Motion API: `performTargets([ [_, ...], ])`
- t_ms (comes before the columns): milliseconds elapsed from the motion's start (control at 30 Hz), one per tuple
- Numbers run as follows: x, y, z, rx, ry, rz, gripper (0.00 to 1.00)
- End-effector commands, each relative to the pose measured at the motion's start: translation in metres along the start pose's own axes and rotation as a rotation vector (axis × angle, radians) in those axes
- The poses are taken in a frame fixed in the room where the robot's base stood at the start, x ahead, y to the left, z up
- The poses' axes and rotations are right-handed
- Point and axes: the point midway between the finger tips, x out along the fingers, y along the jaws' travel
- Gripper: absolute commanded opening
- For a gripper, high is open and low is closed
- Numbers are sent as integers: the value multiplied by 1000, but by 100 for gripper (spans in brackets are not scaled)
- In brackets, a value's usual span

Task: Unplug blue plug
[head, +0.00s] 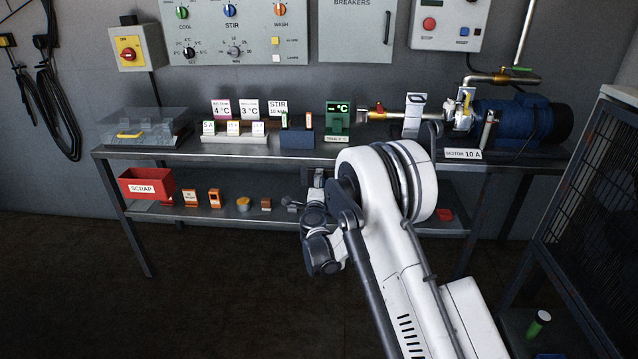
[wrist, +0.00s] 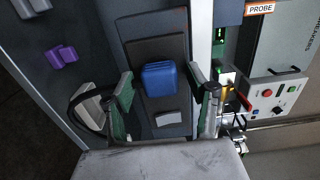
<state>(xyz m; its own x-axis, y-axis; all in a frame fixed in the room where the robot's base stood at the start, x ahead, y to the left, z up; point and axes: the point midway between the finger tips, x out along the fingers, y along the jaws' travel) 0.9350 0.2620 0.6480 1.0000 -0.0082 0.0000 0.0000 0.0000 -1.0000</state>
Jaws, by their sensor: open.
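The blue plug (wrist: 159,79) is a small rounded block in the wrist view, seated on a dark panel (wrist: 150,28) with a small pale label (wrist: 166,118) below it. My gripper (wrist: 161,90) is open. Its green-padded fingers show left and right of the plug, with a visible gap on both sides. I cannot tell how far the fingertips are from the plug in depth. In the head view my wrist is by the bench's front edge, and my arm hides the area around it. I cannot make out the blue plug there.
The steel bench (head: 250,151) carries a green display (head: 338,120), a dark blue holder (head: 297,139) and a blue motor (head: 515,122). A red scrap bin (head: 146,184) and small parts lie on the lower shelf. A purple piece (wrist: 62,56) lies left in the wrist view.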

Motion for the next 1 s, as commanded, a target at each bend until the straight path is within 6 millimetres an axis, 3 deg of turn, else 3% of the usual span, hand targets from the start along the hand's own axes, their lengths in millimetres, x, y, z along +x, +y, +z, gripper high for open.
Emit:
performTargets([
  [900,0,0,0,0,0,0,52],
  [1000,0,0,0,0,0,0,39],
])
